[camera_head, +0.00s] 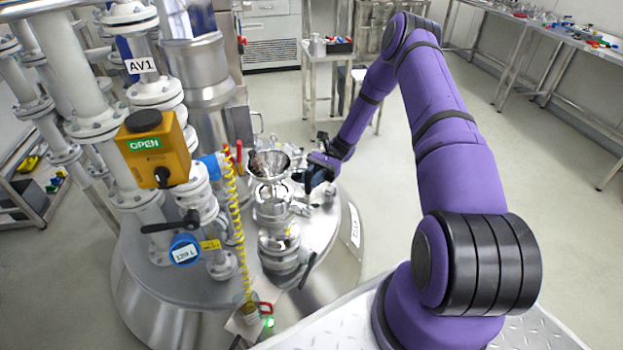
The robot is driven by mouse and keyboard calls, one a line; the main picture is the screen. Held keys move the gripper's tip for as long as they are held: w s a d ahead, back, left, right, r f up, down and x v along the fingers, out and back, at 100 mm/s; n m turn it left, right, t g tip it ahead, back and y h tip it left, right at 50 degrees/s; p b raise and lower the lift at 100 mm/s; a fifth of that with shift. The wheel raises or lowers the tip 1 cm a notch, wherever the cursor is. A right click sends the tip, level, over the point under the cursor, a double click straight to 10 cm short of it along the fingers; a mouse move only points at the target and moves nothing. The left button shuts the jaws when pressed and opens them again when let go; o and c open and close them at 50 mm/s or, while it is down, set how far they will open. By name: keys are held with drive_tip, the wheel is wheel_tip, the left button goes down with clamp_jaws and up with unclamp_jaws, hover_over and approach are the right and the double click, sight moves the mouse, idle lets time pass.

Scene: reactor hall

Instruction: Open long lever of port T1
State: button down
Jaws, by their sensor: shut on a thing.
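My gripper (301,178) is at the right side of a metal funnel (268,164), over the round steel vessel lid. It is shut on a small part beside the funnel; the dark jaws hide most of it, and I cannot tell if it is the long lever. The funnel stands upright on a stack of metal fittings (279,243), with dark contents inside. A grey lever (307,269) slants down at the right of the lower fittings, apart from my gripper. No T1 label is readable, so I cannot confirm which port this is.
White pipes with an AV1 tag (141,66) and a yellow actuator box (153,149) marked OPEN stand at the left. A yellow coiled hose (235,225) hangs left of the funnel. A small table (322,55) stands behind. The floor at right is clear.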

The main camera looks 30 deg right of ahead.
drive_tip(key=c, duration=1)
unclamp_jaws()
drive_tip(key=shift+d, duration=0.1)
drive_tip(key=v, duration=1)
drive_tip(key=shift+w+d, duration=0.2)
drive_tip(key=shift+d, duration=0.15)
drive_tip(key=s+a+r+n+t+h, duration=0.1)
drive_tip(key=s+a+r+n+h, duration=0.2)
drive_tip(key=r, duration=0.7)
drive_tip(key=s+a+r+n+t+h, duration=0.1)
drive_tip(key=s+a+r+h, duration=0.2)
drive_tip(key=r, duration=0.7)
drive_tip(key=s+a+r+n+t+h, duration=0.15)
drive_tip(key=a+r+h, duration=0.3)
drive_tip(key=r, duration=0.55)
drive_tip(key=s+a+r+n+t+h, duration=0.1)
drive_tip(key=s+r+n+t+h, duration=0.1)
drive_tip(key=s, duration=0.6)
drive_tip(key=s+a+r+n+t+h, duration=0.1)
drive_tip(key=s+r+n+t+h, duration=0.1)
drive_tip(key=s+r, duration=0.4)
drive_tip(key=s+a+r+n+t+h, duration=0.2)
drive_tip(key=s+t, duration=0.4)
drive_tip(key=s, duration=0.4)
wheel_tip(320, 180, up, 2)
drive_tip(key=shift+r+n, duration=0.1)
drive_tip(key=shift+n, duration=0.55)
